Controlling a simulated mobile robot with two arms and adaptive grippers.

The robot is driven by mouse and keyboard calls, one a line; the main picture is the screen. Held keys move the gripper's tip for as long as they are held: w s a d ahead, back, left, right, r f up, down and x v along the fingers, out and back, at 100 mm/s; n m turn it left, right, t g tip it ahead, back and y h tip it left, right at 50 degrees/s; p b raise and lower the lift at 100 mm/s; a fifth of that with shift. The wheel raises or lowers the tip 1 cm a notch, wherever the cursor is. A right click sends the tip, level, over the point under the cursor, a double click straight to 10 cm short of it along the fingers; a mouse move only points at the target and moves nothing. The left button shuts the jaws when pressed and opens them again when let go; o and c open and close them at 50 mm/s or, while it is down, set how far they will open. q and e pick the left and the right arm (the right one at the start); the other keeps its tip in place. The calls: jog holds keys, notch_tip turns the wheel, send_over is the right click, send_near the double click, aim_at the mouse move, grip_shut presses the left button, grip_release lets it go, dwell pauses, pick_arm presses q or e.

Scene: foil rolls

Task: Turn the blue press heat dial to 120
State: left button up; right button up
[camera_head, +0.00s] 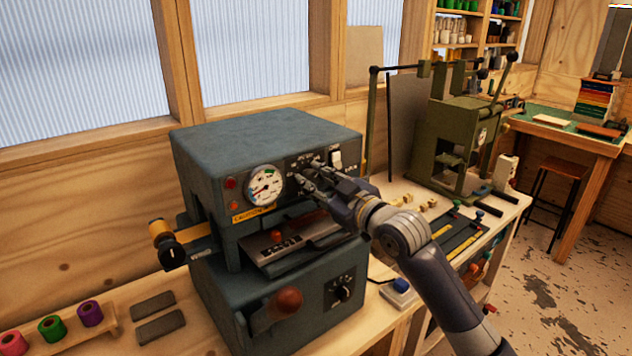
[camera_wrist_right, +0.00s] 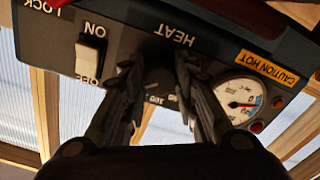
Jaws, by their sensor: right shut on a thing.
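The blue press (camera_head: 255,137) stands on the bench, with its control panel facing me. My right gripper (camera_head: 303,178) reaches in from the right and is at the panel, between the gauge and the ON switch. In the right wrist view, which is upside down, my fingers (camera_wrist_right: 158,78) are closed around the dark heat dial (camera_wrist_right: 158,74) next to the word HEAT. Some scale numbers show between the fingers, but I cannot read the dial's setting. In the head view the fingers hide most of the dial. My left gripper is not in view.
A round gauge (camera_head: 265,186) and red lamps sit left of my gripper; a white rocker switch (camera_head: 336,158) sits right. Below is a platen with an orange knob. A green press (camera_head: 465,130) stands right. Coloured foil rolls (camera_head: 50,328) lie front left.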

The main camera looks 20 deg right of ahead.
jog(key=n, duration=0.2)
jog(key=shift+d+r+n+p, duration=0.1)
jog(key=shift+n+p, duration=0.25)
jog(key=shift+n, duration=0.05)
jog(key=shift+n+p, duration=0.65)
jog(key=shift+n, duration=1.25)
jog(key=o, duration=1.1)
jog(key=shift+s+d, duration=0.1)
jog(key=shift+s, duration=0.3)
jog(key=v, duration=1.1)
jog(key=shift+s, duration=0.1)
